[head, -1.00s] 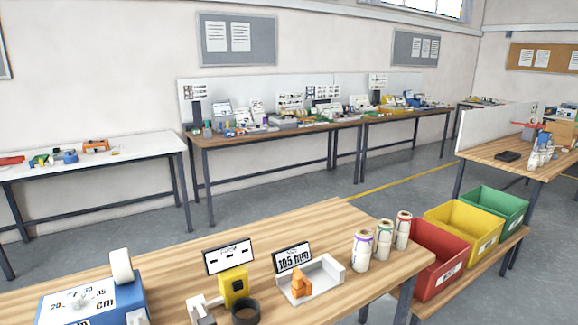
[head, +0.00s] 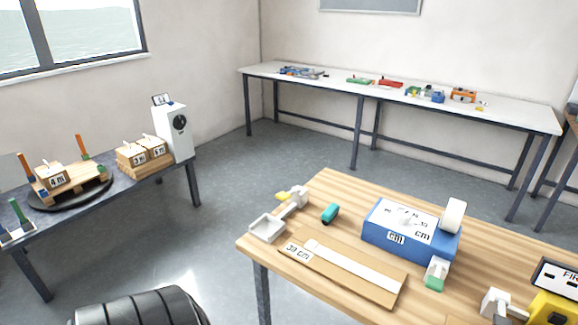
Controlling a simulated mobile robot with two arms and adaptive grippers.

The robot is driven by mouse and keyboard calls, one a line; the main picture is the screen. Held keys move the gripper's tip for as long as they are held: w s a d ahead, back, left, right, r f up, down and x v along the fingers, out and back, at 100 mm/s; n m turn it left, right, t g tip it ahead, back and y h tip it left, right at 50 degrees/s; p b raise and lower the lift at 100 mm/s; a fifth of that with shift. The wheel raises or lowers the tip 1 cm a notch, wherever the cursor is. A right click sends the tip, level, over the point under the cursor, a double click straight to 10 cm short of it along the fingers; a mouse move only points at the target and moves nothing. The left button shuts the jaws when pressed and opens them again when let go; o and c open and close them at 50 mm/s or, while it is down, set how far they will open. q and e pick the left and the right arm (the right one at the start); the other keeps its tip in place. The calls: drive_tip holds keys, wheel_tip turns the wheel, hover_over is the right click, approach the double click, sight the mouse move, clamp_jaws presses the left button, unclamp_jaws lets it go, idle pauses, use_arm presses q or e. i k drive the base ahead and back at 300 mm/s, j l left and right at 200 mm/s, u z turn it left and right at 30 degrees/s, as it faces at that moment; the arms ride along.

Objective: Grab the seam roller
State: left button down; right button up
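I cannot tell for certain which object is the seam roller. On the near wooden table (head: 480,250), a small teal piece (head: 330,214) lies left of the blue box. Left of it is a small pale tool with a yellow part (head: 292,197), beside a white tray (head: 267,229). A green and white piece (head: 436,275) stands at the front of the blue box. Neither of my grippers shows in the head view.
A board with a white strip (head: 345,270) lies at the table's front. A dark table (head: 110,190) with wooden boxes stands left. A white bench (head: 330,85) runs along the back. Floor lies between them.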

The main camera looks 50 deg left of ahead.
sight(330, 214)
drive_tip(key=u, duration=1.4)
drive_tip(key=i+j+z, duration=0.1)
drive_tip(key=i+j, duration=0.15)
